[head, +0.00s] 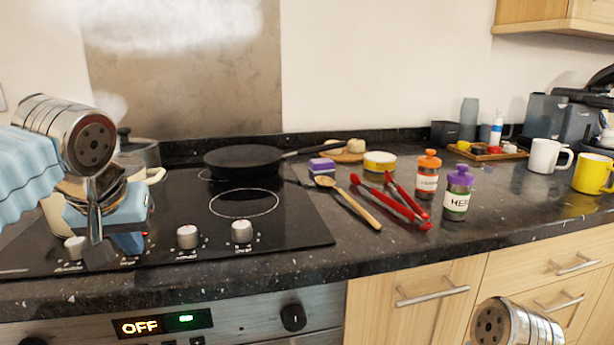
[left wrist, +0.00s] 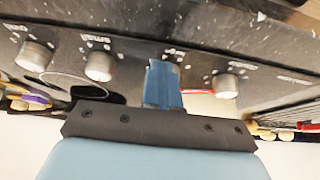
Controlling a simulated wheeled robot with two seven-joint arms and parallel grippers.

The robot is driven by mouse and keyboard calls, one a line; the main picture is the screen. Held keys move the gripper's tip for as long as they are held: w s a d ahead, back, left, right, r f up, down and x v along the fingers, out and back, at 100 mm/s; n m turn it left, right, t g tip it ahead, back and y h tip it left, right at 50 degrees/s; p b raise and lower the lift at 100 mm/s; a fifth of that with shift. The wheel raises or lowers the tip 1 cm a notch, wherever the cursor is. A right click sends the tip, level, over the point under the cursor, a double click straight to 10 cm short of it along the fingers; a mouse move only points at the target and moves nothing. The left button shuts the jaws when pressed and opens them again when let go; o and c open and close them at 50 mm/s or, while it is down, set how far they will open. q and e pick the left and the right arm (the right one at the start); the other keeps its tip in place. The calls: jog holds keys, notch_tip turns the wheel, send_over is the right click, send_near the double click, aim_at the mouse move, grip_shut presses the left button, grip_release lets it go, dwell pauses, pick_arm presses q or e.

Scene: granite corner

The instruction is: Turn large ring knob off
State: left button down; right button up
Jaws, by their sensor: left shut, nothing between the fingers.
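The black glass cooktop (head: 285,232) has a row of silver knobs along its front edge. In the head view one knob (head: 75,247) is at the left, and two others (head: 187,236) (head: 242,231) are to the right. My left gripper (head: 128,243) is shut and empty, pointing down at the row between the left knob and the middle one. In the left wrist view its blue fingers (left wrist: 163,85) cover that spot, hiding any knob there; I cannot tell whether they touch it. Knobs show on both sides (left wrist: 100,65) (left wrist: 227,87). The labels are too unclear to identify the large ring knob. My right gripper is out of view.
A black frying pan (head: 243,160) stands on the rear of the cooktop, and a pot (head: 140,150) is behind my left arm. A wooden spoon (head: 350,200), red tongs (head: 395,205) and spice jars (head: 457,195) lie or stand to the right. The oven display (head: 162,323) reads OFF.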

pick_arm(q)
jog(key=shift+s, duration=0.1)
jog(key=shift+s+d, duration=0.15)
jog(key=shift+s, duration=0.05)
notch_tip(320, 180, up, 6)
dwell(0.6)
jog(key=a, duration=0.3)
jog(key=shift+s+f, duration=0.1)
jog(key=shift+f, duration=0.1)
notch_tip(320, 180, down, 6)
jog(key=b, duration=0.4)
jog(key=shift+r, duration=0.15)
